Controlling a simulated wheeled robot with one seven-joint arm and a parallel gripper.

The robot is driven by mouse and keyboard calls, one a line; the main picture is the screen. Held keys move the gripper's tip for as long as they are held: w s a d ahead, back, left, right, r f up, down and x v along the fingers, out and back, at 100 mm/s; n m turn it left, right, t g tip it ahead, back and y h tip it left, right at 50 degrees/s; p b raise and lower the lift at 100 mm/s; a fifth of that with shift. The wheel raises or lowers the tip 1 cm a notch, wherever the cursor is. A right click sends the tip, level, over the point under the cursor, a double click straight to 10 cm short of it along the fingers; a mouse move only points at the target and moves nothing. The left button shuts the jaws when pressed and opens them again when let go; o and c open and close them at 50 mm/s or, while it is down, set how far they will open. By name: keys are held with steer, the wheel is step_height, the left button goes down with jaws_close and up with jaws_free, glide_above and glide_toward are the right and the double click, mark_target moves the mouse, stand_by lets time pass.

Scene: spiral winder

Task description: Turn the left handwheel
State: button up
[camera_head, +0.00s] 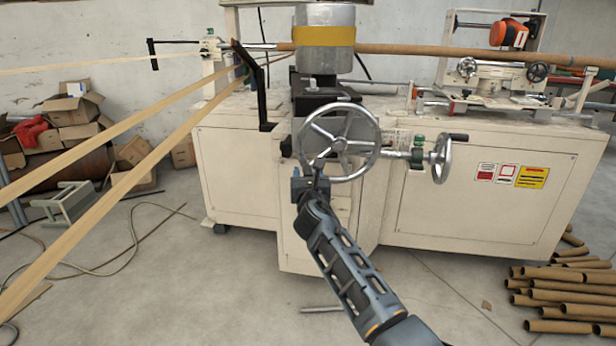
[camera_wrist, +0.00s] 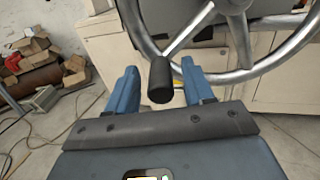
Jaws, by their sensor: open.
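The left handwheel (camera_head: 340,143) is a large silver spoked wheel on the front of the cream machine. It fills the upper right of the wrist view (camera_wrist: 240,42). Its black crank handle (camera_wrist: 160,82) points toward the wrist camera. My gripper (camera_head: 317,168) is at the wheel's lower left rim in the head view. In the wrist view its two blue fingers (camera_wrist: 158,72) are open, one on each side of the handle, with visible gaps on both sides. In the head view the gripper hides part of the rim and the handle is hard to make out.
A smaller handwheel (camera_head: 441,158) with a dark handle sits to the right. Tan paper strips (camera_head: 110,190) run across the left side. Cardboard boxes (camera_head: 75,110) and a small stool (camera_head: 68,203) stand at left. Cardboard tubes (camera_head: 565,292) lie on the floor at lower right.

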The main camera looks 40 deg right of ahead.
steer(key=shift+c, duration=0.2)
jaws_close()
stand_by(0.3)
